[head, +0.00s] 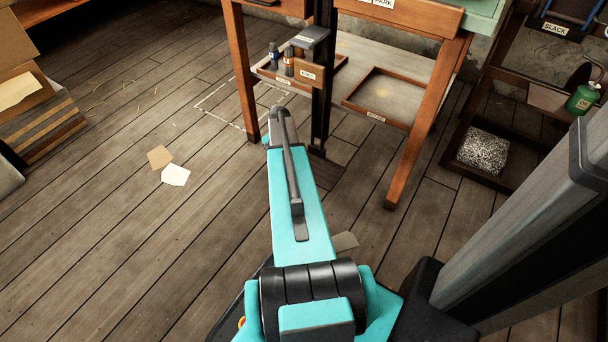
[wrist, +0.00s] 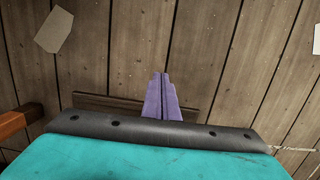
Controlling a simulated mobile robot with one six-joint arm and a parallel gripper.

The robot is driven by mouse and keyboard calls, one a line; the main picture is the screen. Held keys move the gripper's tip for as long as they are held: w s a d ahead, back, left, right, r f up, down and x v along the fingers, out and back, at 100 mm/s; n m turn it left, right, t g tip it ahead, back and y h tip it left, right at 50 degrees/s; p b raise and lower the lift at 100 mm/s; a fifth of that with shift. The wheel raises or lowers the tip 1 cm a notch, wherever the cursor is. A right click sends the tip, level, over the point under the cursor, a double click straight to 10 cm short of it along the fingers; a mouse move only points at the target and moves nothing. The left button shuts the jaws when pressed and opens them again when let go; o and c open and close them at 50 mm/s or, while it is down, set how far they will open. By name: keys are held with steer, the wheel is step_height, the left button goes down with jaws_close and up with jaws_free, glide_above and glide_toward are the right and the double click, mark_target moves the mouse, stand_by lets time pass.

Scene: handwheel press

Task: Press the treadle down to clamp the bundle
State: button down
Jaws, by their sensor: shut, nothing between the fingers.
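The treadle appears as a dark wooden plate (head: 325,172) low at the foot of the black post in the head view, partly covered by my arm. In the wrist view a dark plank (wrist: 95,101), which looks like the same treadle, lies across behind the fingers. My gripper (wrist: 165,77) has purple fingers, shut together and empty, over the middle of that plank. Whether the fingertips touch it I cannot tell. In the head view my gripper is hidden by my arm. I cannot make out the bundle in either view.
A wooden bench leg (head: 405,150) stands right of the treadle, and another leg (head: 241,75) stands to the left. A shelf (head: 515,180) with a green can (head: 582,98) is at the right. Loose papers (head: 174,175) lie on open plank floor at the left.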

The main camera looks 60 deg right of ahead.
steer(key=s+d+r+m+b, duration=0.2)
steer(key=s+d, duration=0.3)
steer(key=d, duration=0.6)
steer(key=shift+d+r+m+t, duration=0.3)
steer(key=shift+m+t, duration=0.1)
steer(key=shift+m, duration=0.3)
steer(key=shift+w+a+f, duration=0.1)
steer(key=shift+w+a+f+b, duration=0.1)
steer(key=shift+a+f+b, duration=0.05)
steer(key=shift+f+b, duration=1.55)
steer(key=shift+a+f+b, duration=0.15)
steer(key=shift+f+b, duration=1.4)
steer(key=shift+f, duration=0.15)
steer(key=shift+f, duration=0.1)
steer(key=shift+f, duration=3)
steer(key=shift+s+d+r+p, duration=0.2)
steer(key=shift+d+r+p, duration=0.2)
steer(key=shift+d+p, duration=0.4)
steer(key=shift+s+d+r+p, duration=0.15)
steer(key=shift+s+d+p, duration=0.1)
steer(key=shift+d+p, duration=0.4)
steer(key=shift+r, duration=0.15)
